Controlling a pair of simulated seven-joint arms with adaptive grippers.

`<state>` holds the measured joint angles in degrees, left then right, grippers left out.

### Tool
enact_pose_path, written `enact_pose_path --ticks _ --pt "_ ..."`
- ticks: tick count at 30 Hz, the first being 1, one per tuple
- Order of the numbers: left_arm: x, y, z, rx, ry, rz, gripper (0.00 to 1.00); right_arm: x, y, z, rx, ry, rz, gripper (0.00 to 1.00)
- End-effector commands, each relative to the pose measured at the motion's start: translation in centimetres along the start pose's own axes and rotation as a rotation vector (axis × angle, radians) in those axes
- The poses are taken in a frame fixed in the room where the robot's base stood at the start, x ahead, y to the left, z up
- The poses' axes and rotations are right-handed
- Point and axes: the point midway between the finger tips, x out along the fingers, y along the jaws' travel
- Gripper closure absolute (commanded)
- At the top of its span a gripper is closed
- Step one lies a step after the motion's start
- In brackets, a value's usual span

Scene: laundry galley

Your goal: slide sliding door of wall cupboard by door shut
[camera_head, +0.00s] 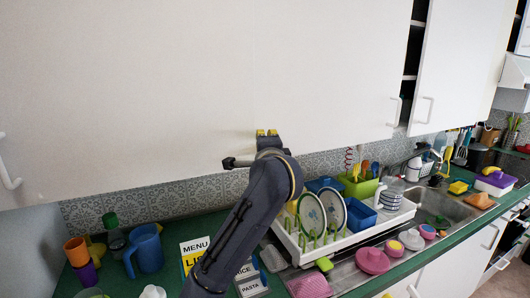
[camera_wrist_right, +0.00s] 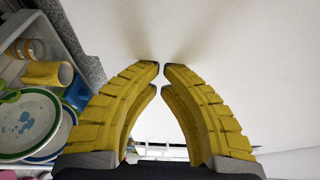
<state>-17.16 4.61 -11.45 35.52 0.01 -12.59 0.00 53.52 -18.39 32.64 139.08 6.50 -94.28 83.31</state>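A wall cupboard with white doors fills the top of the head view. A broad white door panel (camera_head: 200,80) spans the left and middle, with one bar handle (camera_head: 11,168) at far left and another (camera_head: 393,111) near its right edge. A dark opening (camera_head: 411,58) with shelf edges shows right of this panel, beside another white door (camera_head: 465,60) with its own handle (camera_head: 427,109). I cannot tell which is the sliding door. My right gripper (camera_head: 267,133) is at the panel's lower edge, fingertips together and empty; contact is unclear. The right wrist view shows its yellow fingers (camera_wrist_right: 161,69) beside white surface. My left gripper is out of view.
Below, a white dish rack (camera_head: 345,241) holds plates on the green counter (camera_head: 205,226). A blue jug (camera_head: 146,249) and cups stand at left. A sink (camera_head: 440,208) lies at right. The tiled wall (camera_head: 150,196) runs under the cupboard.

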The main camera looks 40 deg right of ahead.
Motion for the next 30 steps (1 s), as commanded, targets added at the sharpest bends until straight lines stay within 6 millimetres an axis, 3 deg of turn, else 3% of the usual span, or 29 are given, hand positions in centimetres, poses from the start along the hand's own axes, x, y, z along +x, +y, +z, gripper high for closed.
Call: enact_pose_path --ticks 6,15,30 --pt "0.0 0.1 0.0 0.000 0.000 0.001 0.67 0.0 -2.9 0.0 0.004 0.000 -0.002 1.00" --pt "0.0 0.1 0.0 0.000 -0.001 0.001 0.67 0.0 -5.3 0.0 0.002 0.000 -0.001 1.00" --pt "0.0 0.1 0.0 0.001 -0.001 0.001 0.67 0.0 -5.9 0.0 0.000 0.000 0.000 1.00"
